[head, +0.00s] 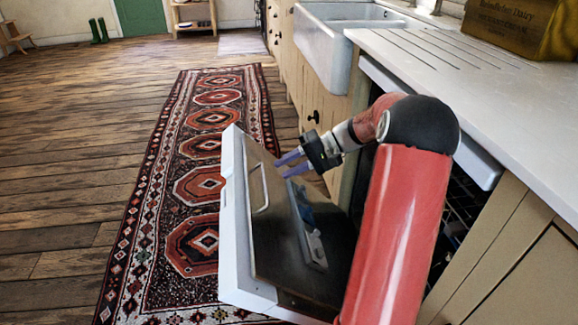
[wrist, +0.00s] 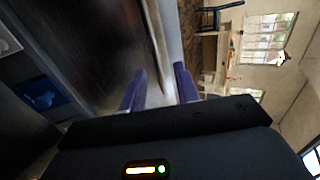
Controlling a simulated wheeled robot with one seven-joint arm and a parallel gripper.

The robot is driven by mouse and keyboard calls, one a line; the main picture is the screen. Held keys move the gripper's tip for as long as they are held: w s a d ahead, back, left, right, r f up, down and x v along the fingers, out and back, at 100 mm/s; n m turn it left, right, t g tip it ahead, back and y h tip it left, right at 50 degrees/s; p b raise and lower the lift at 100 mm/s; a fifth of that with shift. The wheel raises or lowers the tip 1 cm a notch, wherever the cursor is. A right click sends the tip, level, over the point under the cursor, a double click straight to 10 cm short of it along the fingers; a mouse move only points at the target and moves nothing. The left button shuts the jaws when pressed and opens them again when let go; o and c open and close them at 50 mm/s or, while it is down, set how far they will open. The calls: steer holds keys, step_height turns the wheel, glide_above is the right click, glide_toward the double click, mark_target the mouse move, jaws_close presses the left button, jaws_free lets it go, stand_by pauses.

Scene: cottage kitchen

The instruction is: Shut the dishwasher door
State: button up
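The dishwasher door (head: 233,215) hangs open and tilted in the head view, its white rim outermost and its dark steel inner face (head: 275,225) toward the cabinet. A detergent-dispenser panel (head: 312,245) shows on that face. In the wrist view the fingers (wrist: 160,83) point at the dark inner face and door edge; contact cannot be told. The dishwasher opening (head: 458,210) is partly hidden behind my red arm.
A pale worktop (head: 500,100) runs above the dishwasher, with a white sink (head: 335,45) beyond and a wooden box (head: 515,25) on it. A patterned rug (head: 185,200) lies on the wooden floor beside the door.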

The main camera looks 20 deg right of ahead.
step_height(320, 180, up, 20)
stand_by(0.6)
stand_by(0.5)
